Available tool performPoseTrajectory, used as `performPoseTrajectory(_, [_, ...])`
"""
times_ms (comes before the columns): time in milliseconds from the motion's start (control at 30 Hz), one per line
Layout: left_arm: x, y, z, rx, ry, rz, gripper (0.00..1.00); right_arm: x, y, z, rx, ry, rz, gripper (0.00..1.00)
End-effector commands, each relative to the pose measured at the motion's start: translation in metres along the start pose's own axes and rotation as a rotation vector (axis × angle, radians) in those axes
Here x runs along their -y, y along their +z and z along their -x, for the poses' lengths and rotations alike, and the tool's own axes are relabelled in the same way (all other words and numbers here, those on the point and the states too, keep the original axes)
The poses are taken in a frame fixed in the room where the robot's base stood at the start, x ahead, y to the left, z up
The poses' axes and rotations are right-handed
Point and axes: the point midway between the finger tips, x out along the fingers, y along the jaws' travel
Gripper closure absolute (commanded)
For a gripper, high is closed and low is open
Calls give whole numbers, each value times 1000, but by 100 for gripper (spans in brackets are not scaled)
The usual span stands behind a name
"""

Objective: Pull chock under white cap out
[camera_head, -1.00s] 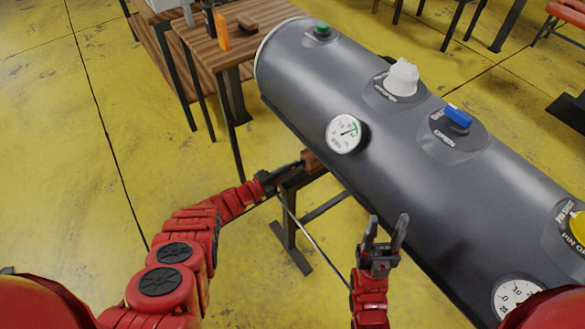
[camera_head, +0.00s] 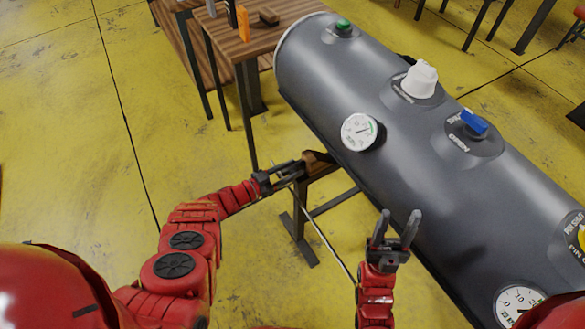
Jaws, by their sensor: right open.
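The white cap (camera_head: 420,80) sits on top of the grey cylindrical tank (camera_head: 325,75). A brown chock (camera_head: 314,159) shows at the tank's near lower side, on a dark stand (camera_head: 300,215), below the round gauge. Its far part is hidden by the tank. My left gripper (camera_head: 299,169) reaches in from the left with its fingers on the outer end of the chock and appears shut on it. My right gripper (camera_head: 396,228) is open and empty, pointing up in front of the tank's side.
A blue valve handle (camera_head: 473,122) and a green knob (camera_head: 343,25) are on the tank, with a white gauge (camera_head: 360,131) on its near side. A wooden table (camera_head: 255,42) stands behind at the left. The yellow floor at left is clear.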

Motion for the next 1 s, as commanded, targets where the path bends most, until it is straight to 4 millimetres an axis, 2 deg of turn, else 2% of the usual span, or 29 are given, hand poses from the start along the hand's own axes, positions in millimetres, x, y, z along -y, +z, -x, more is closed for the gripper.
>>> performPoseTrajectory(300, [0, 0, 0, 0, 0, 0, 50, 0, 0, 0, 0, 0, 0, 50])
performPoseTrajectory(467, [0, 0, 17, 3, -2, 2, 50, 0, -1, -4, 0, 0, 0, 50])
performPoseTrajectory(900, [-1, 2, 128, 2, -1, 0, 50, 0, -1, -8, 0, 0, 0, 50])
performPoseTrajectory(1000, [0, 2, 149, 5, -2, 1, 50, 0, -1, -7, 0, 0, 0, 50])
